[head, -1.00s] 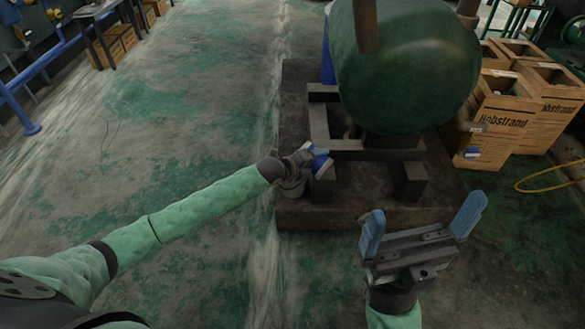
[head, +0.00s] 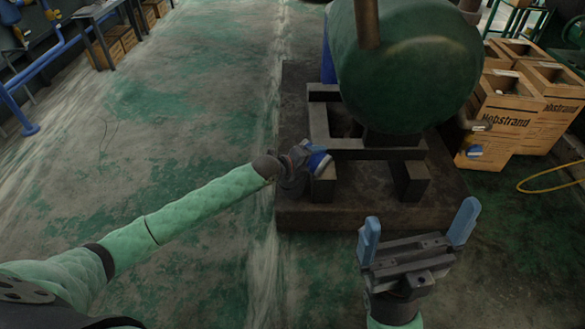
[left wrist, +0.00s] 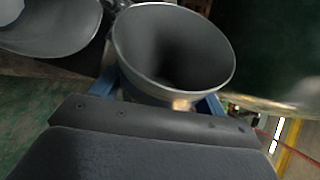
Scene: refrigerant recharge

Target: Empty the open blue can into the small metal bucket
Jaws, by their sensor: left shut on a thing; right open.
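The blue can (head: 318,159) is in my left gripper (head: 305,161), beside the dark base under the green tank; it looks tilted. In the left wrist view the can's open, round mouth (left wrist: 175,50) shows a dark grey inside, with the blue fingers of the left gripper (left wrist: 160,100) on both sides of it. No contents can be made out. A grey metal vessel, apparently the small bucket (left wrist: 45,30), is partly in view at upper left, apart from the can's rim. In the head view the bucket is hidden or indistinct. My right gripper (head: 417,243) is open and empty.
The green tank (head: 420,70) stands on a dark frame and a low plinth (head: 340,215). Wooden crates (head: 503,120) and a yellow hose (head: 545,178) are at right. A blue pipe (head: 20,110) stands at far left. The floor at left is clear.

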